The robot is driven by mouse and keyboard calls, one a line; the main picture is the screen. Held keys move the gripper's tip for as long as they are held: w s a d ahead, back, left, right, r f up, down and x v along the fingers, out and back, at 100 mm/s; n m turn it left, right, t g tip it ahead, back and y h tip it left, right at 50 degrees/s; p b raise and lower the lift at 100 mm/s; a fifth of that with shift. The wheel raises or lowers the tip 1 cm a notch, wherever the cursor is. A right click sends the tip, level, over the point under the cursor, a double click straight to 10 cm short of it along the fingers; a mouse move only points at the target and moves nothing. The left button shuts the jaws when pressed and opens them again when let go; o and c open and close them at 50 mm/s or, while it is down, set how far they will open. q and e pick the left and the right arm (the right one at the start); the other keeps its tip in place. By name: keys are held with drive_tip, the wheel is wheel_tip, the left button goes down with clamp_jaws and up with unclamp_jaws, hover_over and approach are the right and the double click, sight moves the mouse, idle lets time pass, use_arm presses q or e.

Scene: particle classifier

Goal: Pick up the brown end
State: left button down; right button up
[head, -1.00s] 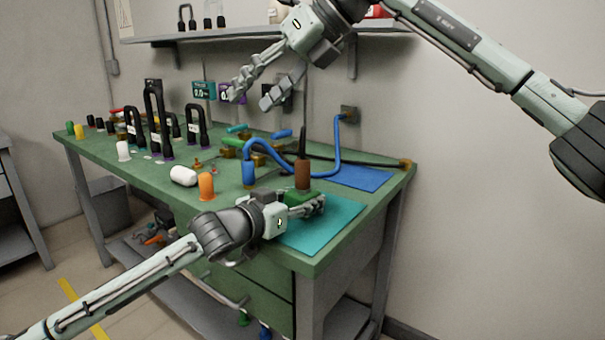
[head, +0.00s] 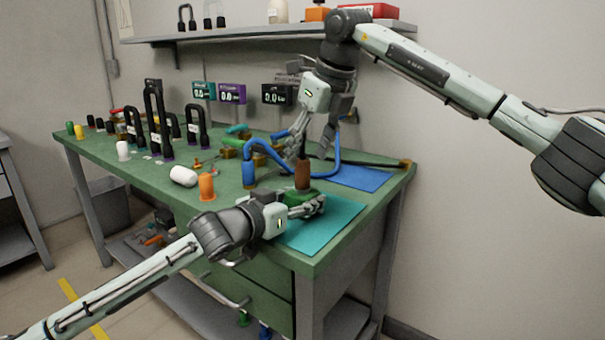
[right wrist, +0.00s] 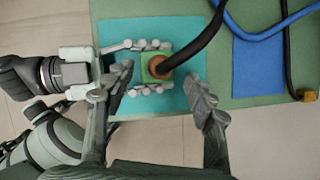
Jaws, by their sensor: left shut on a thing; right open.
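The brown end (head: 302,175) stands upright in a green block (head: 299,197) on the teal mat (head: 325,226), with a black hose rising from its top. It also shows from above in the right wrist view (right wrist: 158,69). My left gripper (head: 308,207) is shut on the green block, one finger on each side of it, as the right wrist view shows. My right gripper (head: 312,143) is open and empty, pointing down above the brown end. In the right wrist view its fingers (right wrist: 165,95) are spread wide to either side of the block.
A blue hose with a blue end (head: 248,173) stands left of the brown end. A blue mat (head: 358,178) lies behind it. Orange (head: 206,187) and white (head: 183,176) pieces are on the green table. A shelf (head: 250,33) hangs above.

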sight(306, 160)
drive_tip(key=x, duration=0.4)
drive_tip(key=shift+f, duration=0.2)
drive_tip(key=c, duration=1.3)
